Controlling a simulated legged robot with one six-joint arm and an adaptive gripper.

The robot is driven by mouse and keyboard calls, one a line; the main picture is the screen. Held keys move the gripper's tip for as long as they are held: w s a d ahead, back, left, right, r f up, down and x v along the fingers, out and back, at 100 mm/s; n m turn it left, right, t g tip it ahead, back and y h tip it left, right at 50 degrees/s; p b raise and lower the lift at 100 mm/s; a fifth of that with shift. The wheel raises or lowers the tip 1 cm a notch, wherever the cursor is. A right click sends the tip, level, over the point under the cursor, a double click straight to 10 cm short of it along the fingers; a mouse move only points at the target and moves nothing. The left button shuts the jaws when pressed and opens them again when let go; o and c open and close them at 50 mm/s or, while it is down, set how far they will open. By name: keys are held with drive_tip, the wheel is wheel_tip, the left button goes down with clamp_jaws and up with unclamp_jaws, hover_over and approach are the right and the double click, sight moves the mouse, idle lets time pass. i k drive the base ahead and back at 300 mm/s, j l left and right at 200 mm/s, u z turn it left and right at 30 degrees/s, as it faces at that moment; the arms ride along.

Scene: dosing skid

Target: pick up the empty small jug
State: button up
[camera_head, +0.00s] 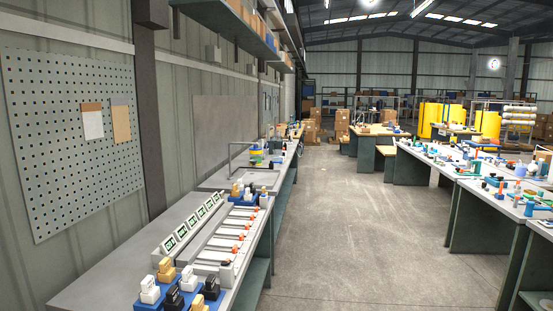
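Several small jug-like containers stand on a blue tray (150,306) at the near end of the left bench. A similar group (248,193) stands farther back on the same bench. I cannot tell which is the empty small jug. My gripper is not in view.
The left bench (120,276) carries a row of small display panels (194,222) and a pale rack with orange parts (230,237). A shelf (225,22) overhangs it. The aisle floor (350,230) is clear. Cluttered benches (475,168) line the right side.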

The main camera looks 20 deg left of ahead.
sight(274, 157)
drive_tip(key=i, duration=0.55)
drive_tip(key=i+l+u, duration=0.15)
drive_tip(key=i, duration=0.4)
drive_tip(key=i+l, duration=0.15)
drive_tip(key=i, duration=0.4)
drive_tip(key=i+u, duration=0.2)
drive_tip(key=i, duration=4.2)
drive_tip(key=i+u, duration=0.1)
drive_tip(key=i, duration=0.65)
drive_tip(key=i+l+u, duration=0.1)
drive_tip(key=i, duration=0.6)
drive_tip(key=i+u, duration=0.45)
drive_tip(key=i+l+u, duration=0.45)
drive_tip(key=i, duration=0.2)
drive_tip(key=i+u, duration=0.25)
drive_tip(key=u, duration=0.15)
drive_tip(key=i+u, duration=0.25)
drive_tip(key=u, duration=0.2)
drive_tip(key=i+u, duration=0.25)
drive_tip(key=u, duration=0.15)
